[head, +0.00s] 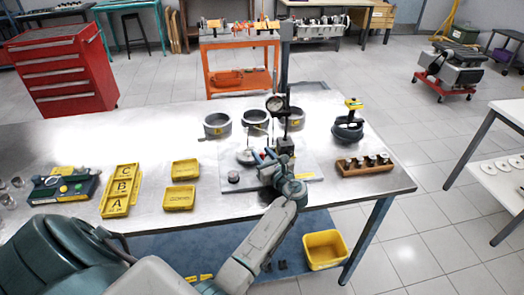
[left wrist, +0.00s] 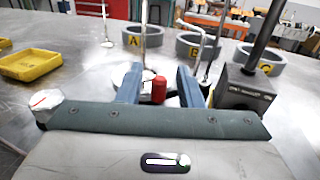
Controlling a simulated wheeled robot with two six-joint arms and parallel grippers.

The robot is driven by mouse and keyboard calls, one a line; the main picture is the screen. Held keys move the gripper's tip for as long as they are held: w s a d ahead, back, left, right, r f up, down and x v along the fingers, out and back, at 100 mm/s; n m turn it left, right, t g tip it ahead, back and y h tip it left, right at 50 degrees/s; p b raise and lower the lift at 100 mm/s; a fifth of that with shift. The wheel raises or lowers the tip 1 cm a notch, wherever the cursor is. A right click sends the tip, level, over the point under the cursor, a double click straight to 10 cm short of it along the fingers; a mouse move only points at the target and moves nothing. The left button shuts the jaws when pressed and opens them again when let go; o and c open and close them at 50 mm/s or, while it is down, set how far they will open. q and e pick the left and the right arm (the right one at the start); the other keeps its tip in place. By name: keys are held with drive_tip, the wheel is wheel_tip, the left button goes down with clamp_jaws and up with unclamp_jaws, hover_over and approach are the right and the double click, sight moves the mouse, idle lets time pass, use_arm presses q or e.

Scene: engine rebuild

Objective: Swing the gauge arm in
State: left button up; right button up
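The gauge stand's dark upright post (head: 285,62) rises from a block base (head: 285,146) on a grey plate on the steel table. A round dial gauge (head: 275,104) hangs beside the post. In the left wrist view the block base (left wrist: 243,92) and post stand right of my fingers, and a thin pale rod (left wrist: 144,40) rises beyond them. My left gripper (left wrist: 160,88) is open around a small red knob (left wrist: 159,90), with gaps visible on both sides. In the head view this gripper (head: 265,156) is low, just left of the base. My right gripper is out of view.
Grey rings marked A (left wrist: 133,37), B (left wrist: 194,47) and C (left wrist: 262,60) stand behind. Yellow trays (head: 180,198) and a lettered tray (head: 120,190) lie left. A wooden holder (head: 364,164) and dark ring clamp (head: 347,129) stand right. The front left table surface is partly clear.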

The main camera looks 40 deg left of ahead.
use_arm(q)
drive_tip(key=shift+w+a, duration=0.2)
drive_tip(key=shift+a, duration=0.25)
drive_tip(key=shift+c, duration=0.2)
clamp_jaws()
